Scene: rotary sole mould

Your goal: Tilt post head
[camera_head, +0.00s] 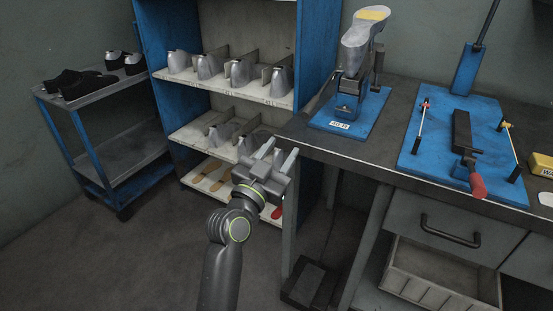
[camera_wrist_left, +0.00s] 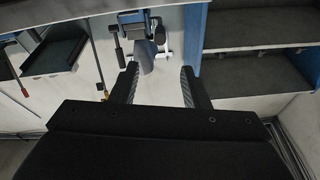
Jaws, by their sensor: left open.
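The post head (camera_head: 364,38) is a grey metal foot-shaped form with a yellow top patch. It stands tilted on its post above a blue base plate (camera_head: 350,112) labelled 40 R, at the back of the bench. In the left wrist view the head (camera_wrist_left: 144,56) shows at the top, beyond and between the fingers. My left gripper (camera_head: 278,158) is open and empty in front of the bench's left corner, lower than the post head and apart from it. Its spread fingers also show in the left wrist view (camera_wrist_left: 160,84). My right gripper is not in view.
A blue shelf rack (camera_head: 225,124) with several grey moulds stands left of the bench (camera_head: 400,163). A blue cart (camera_head: 112,140) with black shoes is farther left. A blue plate (camera_head: 440,120) with a red-handled lever lies on the bench's right.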

